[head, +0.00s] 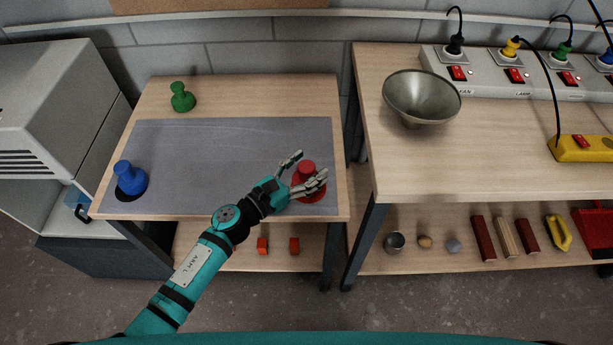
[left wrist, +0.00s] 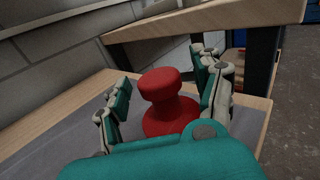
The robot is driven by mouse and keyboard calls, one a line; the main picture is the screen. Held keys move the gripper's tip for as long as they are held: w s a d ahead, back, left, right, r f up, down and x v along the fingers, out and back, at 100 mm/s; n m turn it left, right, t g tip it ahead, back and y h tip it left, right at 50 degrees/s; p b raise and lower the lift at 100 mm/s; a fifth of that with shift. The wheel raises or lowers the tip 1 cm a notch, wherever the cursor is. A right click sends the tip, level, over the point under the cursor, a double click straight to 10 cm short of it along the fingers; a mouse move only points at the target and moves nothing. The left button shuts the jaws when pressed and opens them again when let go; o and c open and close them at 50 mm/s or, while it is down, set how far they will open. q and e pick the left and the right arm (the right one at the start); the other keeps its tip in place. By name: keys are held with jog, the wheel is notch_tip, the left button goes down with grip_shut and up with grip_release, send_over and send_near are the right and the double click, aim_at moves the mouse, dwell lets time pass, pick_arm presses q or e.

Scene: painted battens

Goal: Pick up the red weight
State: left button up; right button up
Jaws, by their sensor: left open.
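The red weight (head: 306,168) stands upright near the right edge of the grey mat (head: 220,150) on the left table. It has a knob on top and a wider base. My left gripper (head: 308,171) is open, with its fingers on either side of the weight. In the left wrist view the red weight (left wrist: 160,95) stands between the spread fingers of my left gripper (left wrist: 163,95). Part of its base is hidden behind the teal palm. I cannot tell whether a finger touches it. My right gripper is not in view.
A blue weight (head: 130,178) stands at the mat's left, and a green weight (head: 182,98) behind the mat. A metal bowl (head: 422,97) and power strips (head: 515,75) are on the right table, across a narrow gap. The mat's middle is clear.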

pick_arm(q)
jog(key=shift+c, duration=0.4)
grip_shut()
jog(key=shift+r, duration=0.1)
jog(key=shift+r, duration=0.1)
